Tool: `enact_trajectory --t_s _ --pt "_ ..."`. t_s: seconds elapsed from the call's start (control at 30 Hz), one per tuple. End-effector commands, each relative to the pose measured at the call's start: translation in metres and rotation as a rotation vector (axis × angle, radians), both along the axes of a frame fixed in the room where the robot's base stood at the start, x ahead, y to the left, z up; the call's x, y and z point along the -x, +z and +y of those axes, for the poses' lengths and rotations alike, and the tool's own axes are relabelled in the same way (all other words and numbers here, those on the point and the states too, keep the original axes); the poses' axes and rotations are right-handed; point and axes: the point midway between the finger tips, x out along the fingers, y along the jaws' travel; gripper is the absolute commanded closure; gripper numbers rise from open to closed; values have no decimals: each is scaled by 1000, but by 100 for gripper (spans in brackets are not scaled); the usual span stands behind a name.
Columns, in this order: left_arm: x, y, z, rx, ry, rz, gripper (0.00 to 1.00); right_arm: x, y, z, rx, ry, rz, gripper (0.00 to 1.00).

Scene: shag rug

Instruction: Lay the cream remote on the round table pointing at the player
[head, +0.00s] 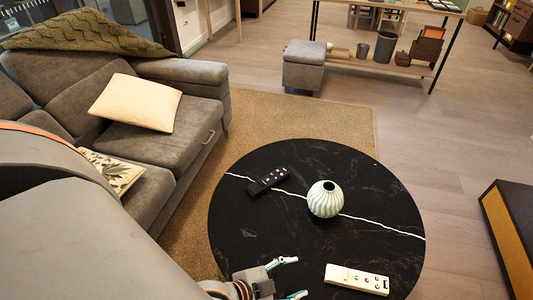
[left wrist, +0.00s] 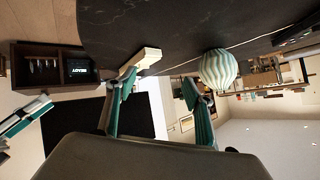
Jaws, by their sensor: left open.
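The cream remote (head: 357,279) lies flat near the front edge of the black round table (head: 250,228), its long side running roughly left to right. My left gripper (head: 293,278) is open and empty, just left of the remote. In the left wrist view the remote (left wrist: 146,59) shows beyond the tip of one finger of the left gripper (left wrist: 158,85); I cannot tell whether they touch. A dark unit with a lit "READY" display (left wrist: 79,69), seemingly the player, sits in a wooden cabinet. A teal-and-white part at that view's left edge may be my right gripper (left wrist: 24,116); its opening is unclear.
A grey sofa (head: 170,140) is at the left. A low dark cabinet (head: 510,230) is at the right. The table's right part is clear.

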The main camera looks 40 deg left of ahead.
Motion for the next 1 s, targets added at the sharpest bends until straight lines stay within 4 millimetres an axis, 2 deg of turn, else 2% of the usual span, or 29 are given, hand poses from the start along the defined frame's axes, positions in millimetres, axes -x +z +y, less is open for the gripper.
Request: enact_trajectory --t_s 0.03,0.1,0.2,0.3,0.57,0.63,0.77,0.87,1.0 --pt "15 -5 18 40 81 31 48 0 0 0 -1 -2 0 60" --pt "28 -8 39 85 170 57 48 0 0 1 -4 -4 0 60" --pt "40 -10 58 128 253 76 48 0 0 1 -5 -5 0 60" --pt "46 -10 67 149 290 83 48 0 0 1 -5 -5 0 60" --pt "46 -10 68 152 295 84 48 0 1 1 -3 -4 -1 60" --pt "45 -7 67 153 295 80 48 -3 6 0 -3 -3 -9 60" --pt "39 14 66 164 294 61 48 -17 36 0 -5 -1 -51 60" --pt "37 31 63 179 298 56 48 -5 38 4 -23 -4 -24 60" --pt "43 45 61 197 305 72 48 -1 53 7 -43 -13 -13 60"
